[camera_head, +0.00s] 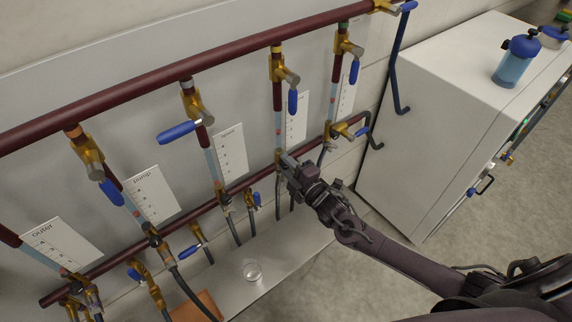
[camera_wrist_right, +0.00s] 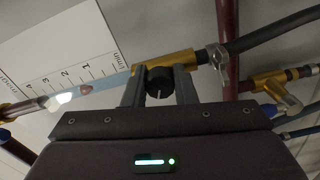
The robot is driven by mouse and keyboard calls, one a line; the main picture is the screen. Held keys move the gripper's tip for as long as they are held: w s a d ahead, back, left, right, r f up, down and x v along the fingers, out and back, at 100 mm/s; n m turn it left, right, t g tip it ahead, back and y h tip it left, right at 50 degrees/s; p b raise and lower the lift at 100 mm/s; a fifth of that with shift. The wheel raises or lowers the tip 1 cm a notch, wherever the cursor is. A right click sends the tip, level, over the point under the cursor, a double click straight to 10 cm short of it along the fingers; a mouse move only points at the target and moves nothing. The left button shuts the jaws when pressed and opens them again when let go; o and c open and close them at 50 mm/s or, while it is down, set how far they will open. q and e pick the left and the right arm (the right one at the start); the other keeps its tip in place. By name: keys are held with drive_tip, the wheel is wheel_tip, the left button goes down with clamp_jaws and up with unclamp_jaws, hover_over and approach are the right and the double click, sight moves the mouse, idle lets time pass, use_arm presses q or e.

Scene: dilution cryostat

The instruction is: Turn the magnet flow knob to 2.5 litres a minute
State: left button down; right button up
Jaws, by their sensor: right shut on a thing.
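My right gripper (camera_head: 287,165) is at the lower end of an upright flow tube on the wall panel. In the wrist view its two fingers (camera_wrist_right: 158,86) are shut on a round black knob (camera_wrist_right: 159,80) with a pale index line. The knob sits on a brass valve body (camera_wrist_right: 194,59). Beside it are the clear flow tube (camera_wrist_right: 112,82) and a white scale card (camera_wrist_right: 55,50), marked 1 to 4 l/min, its name partly cut off. A reddish float (camera_wrist_right: 87,89) shows around the 1 to 2 marks; the exact reading is unclear. My left gripper is out of view.
Similar tubes with cards, such as the outer card (camera_head: 62,243) and pump card (camera_head: 152,196), stand to the left. Blue-handled valves (camera_head: 180,131) stick out above. A white cabinet (camera_head: 440,110) is at right.

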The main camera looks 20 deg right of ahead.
drive_tip(key=shift+n, duration=0.9)
drive_tip(key=o, duration=0.9)
drive_tip(key=shift+o, duration=0.5)
drive_tip(key=shift+w+r, duration=0.1)
drive_tip(key=shift+d, duration=0.1)
